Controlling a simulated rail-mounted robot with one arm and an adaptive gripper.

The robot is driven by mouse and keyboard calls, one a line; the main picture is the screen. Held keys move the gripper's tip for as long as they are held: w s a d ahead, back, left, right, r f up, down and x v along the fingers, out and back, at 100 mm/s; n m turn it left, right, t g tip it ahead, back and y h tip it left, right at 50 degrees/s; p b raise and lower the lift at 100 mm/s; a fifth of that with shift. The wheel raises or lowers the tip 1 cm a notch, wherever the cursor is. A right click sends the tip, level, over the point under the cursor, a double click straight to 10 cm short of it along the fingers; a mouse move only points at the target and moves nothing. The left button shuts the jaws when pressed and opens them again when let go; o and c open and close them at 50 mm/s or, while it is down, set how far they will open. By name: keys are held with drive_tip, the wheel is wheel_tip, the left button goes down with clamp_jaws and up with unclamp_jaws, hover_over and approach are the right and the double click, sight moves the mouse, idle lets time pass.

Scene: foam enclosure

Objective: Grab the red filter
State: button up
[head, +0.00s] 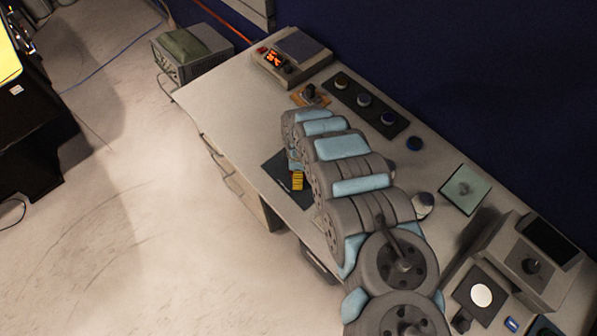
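I cannot make out a clearly red filter. A black strip holder (353,92) near the back edge of the table carries three round filter-like pieces with dark rims, one of them (364,100) in the middle; their colours are hard to tell. My grey and light blue arm reaches over the table from the lower right. Its far end is near a dark mat (275,176) with a small yellow block (298,181). My gripper is mostly hidden behind the arm, its fingers unclear.
A device with a glowing red display (276,60) stands at the far end, with a small orange-based part (311,96) near it. A pale green square plate (465,189) and a grey joystick box (530,262) are on the right. The table's left far area is clear.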

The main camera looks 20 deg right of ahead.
drive_tip(key=c, duration=1.3)
drive_tip(key=shift+c, duration=0.2)
drive_tip(key=shift+r, duration=0.15)
